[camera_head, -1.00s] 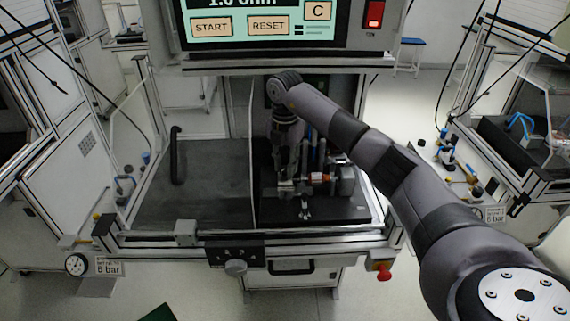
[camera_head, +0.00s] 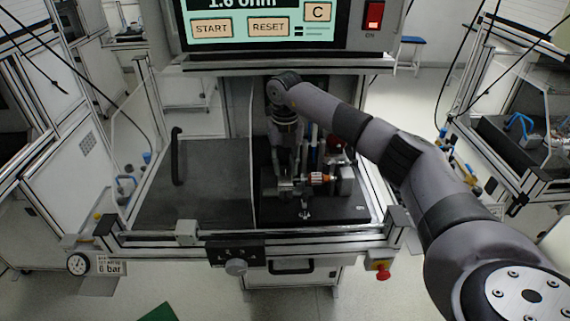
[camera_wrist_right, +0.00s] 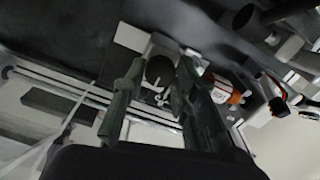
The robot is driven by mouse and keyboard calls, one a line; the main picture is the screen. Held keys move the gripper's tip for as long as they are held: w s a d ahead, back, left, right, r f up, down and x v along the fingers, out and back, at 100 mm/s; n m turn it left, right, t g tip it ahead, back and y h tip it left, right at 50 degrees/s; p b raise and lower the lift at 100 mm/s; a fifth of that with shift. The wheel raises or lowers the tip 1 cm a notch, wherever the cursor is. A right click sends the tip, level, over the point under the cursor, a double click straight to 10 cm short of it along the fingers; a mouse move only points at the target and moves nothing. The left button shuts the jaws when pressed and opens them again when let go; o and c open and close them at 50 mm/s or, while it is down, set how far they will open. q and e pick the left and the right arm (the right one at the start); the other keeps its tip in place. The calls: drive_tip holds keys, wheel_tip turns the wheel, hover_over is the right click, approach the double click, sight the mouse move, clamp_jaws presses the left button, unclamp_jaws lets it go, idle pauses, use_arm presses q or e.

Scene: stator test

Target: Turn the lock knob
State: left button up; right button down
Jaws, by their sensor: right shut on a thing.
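My right gripper (camera_head: 288,165) reaches down over the test fixture (camera_head: 345,182) on the right half of the bench. In the right wrist view its two fingers (camera_wrist_right: 160,72) stand on either side of a dark round knob (camera_wrist_right: 159,67), and the gripper is shut on it. The knob sits in front of a pale metal block (camera_wrist_right: 131,38). In the head view the arm and gripper hide the knob. A stator with a white label and orange ends (camera_head: 318,178) lies in the fixture, just right of the gripper; it also shows in the wrist view (camera_wrist_right: 222,90). My left gripper is not in view.
A tester with START and RESET keys (camera_head: 240,28) and a lit red switch (camera_head: 374,14) hangs above the bench. A clear panel (camera_head: 252,150) divides the bench. A dark handle (camera_head: 177,156) stands on the left half, which is otherwise clear.

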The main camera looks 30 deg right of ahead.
drive_tip(key=n, duration=0.4)
drive_tip(key=shift+n, duration=2.1)
drive_tip(key=c, duration=1.3)
unclamp_jaws()
